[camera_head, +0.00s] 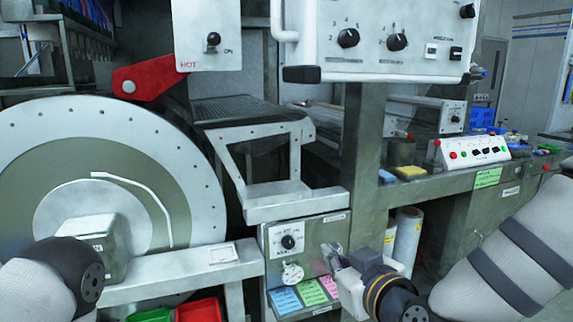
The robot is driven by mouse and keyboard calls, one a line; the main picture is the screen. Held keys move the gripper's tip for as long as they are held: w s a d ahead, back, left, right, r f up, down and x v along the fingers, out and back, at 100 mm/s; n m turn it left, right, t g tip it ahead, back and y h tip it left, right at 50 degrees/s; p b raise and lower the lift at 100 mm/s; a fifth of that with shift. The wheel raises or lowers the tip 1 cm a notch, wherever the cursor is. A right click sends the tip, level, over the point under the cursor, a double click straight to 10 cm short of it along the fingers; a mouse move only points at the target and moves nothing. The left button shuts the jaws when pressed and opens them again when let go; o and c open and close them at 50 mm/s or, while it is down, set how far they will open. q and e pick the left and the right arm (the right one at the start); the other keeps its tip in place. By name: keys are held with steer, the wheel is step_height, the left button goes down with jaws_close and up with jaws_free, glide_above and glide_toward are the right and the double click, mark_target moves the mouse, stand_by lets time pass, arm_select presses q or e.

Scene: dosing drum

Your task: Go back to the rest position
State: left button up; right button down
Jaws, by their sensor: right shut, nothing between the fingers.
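My right gripper (334,254) is in the lower middle, at the end of my right arm that comes in from the right. It is shut and empty, and shows in front of the lower grey cabinet (322,232). That cabinet carries a dial panel (288,240) just left of the gripper. Whether the fingertips touch the cabinet, I cannot tell. My left arm shows only as a white and black part at the lower left, and its gripper is out of view. The large white and olive drum disc (120,130) fills the left side, partly hidden by that arm.
A red lever (152,78) sits above the disc. A white control panel (385,65) with knobs hangs above. A bench with a white button box (470,150) runs along the right. Pale rolls (407,240) stand behind my right gripper. Red (200,310) and green (150,315) bins are low left.

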steer(key=s+d+f+m+g+h, duration=0.15)
steer(key=s+f+g, duration=0.25)
steer(key=s+f, duration=0.5)
steer(key=s+d+f+m+g, duration=0.1)
steer(key=s+d+f+g, duration=0.35)
steer(key=f, duration=0.85)
steer(key=s+d+f+m+g+h, duration=0.1)
steer(key=s+d+f+g, duration=0.1)
steer(key=s, duration=0.6)
steer(key=s+d+f+m+g+h, duration=0.1)
steer(key=s+d+f+g, duration=0.1)
steer(key=s, duration=0.7)
steer(key=s+d+f+m+g+h, duration=0.1)
steer(key=s+d+f, duration=0.3)
steer(key=s, duration=0.4)
steer(key=shift+s+f+g, duration=0.35)
steer(key=shift+f+g, duration=0.35)
steer(key=shift+g, duration=0.15)
